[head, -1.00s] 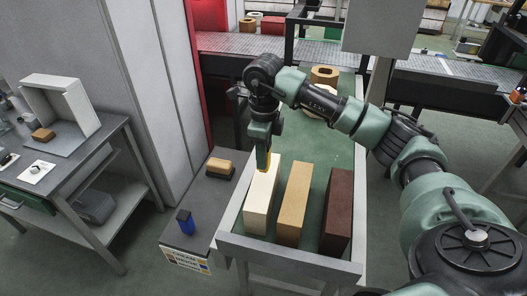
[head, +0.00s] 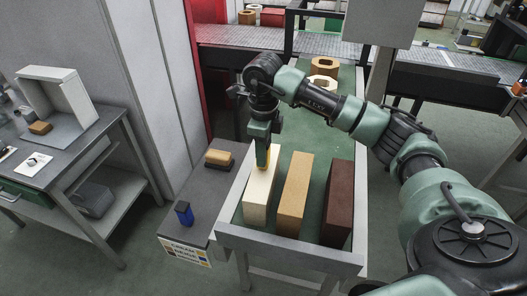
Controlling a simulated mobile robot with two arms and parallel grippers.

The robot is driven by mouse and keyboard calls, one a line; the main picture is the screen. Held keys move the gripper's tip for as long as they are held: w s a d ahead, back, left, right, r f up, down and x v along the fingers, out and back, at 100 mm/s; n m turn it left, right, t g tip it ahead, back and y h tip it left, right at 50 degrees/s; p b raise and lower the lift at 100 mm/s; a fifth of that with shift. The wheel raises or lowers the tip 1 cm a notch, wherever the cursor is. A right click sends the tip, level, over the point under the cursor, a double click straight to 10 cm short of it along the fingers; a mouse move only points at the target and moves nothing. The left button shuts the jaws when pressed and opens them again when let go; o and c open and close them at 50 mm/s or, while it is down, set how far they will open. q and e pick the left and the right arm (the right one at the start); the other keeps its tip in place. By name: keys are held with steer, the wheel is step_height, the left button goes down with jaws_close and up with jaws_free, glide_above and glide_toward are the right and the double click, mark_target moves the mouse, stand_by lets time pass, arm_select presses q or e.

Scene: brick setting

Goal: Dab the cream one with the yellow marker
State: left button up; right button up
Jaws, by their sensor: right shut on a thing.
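The cream brick (head: 260,200) stands at the left of a row of three on the green bed of a tray-like table (head: 290,238). A tan brick (head: 294,196) and a dark brown brick (head: 338,204) stand to its right. My right gripper (head: 262,146) points down over the far end of the cream brick. It is shut on the yellow marker (head: 263,160), of which only a small yellow part shows. The marker's lower end is at or just over the cream brick's top; I cannot tell if it touches. My left gripper is not in view.
A dark side shelf (head: 196,200) left of the table holds a blue marker (head: 184,214), a tan-topped block (head: 219,159) and a colour-coded label (head: 185,252). Hollow bricks (head: 325,66) lie at the far end. A post and grey panel (head: 378,22) stand behind my arm.

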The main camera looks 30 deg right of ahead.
steer(key=shift+f+b, duration=0.45)
steer(key=shift+f, duration=0.1)
stand_by(1.4)
steer(key=shift+r+p, duration=2.25)
steer(key=shift+r, duration=1.35)
